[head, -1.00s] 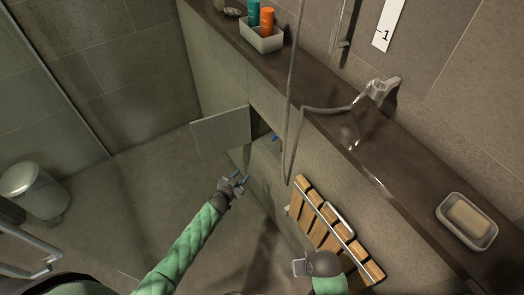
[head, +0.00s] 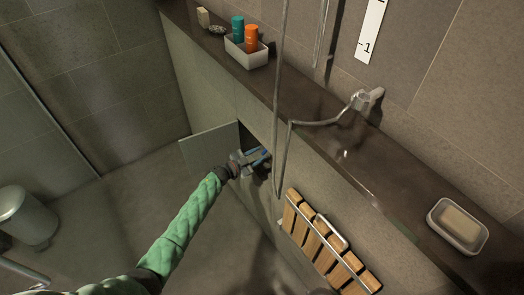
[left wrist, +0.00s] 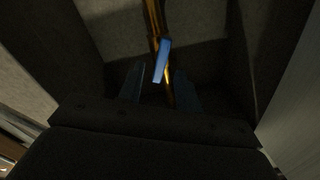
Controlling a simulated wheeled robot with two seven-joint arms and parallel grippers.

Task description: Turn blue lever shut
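The blue lever (left wrist: 161,62) shows in the left wrist view, on a copper pipe (left wrist: 153,20) inside a dark recess. It slants slightly, with its lower end between the two fingers as seen there. My left gripper (left wrist: 159,87) is open, its fingers apart on either side of the lever's lower end. I cannot tell whether they touch it. In the head view my left gripper (head: 258,160) is at the opening in the wall below the ledge, beside the open panel door (head: 208,152). The lever cannot be told apart from the blue fingertips there.
The recess walls (left wrist: 245,50) stand close on both sides of the gripper. A shower hose (head: 283,120) hangs just right of it. A wooden slatted seat (head: 325,245) is on the wall at lower right. The dark ledge (head: 310,130) holds a bottle tray (head: 246,58) and soap dish (head: 457,226).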

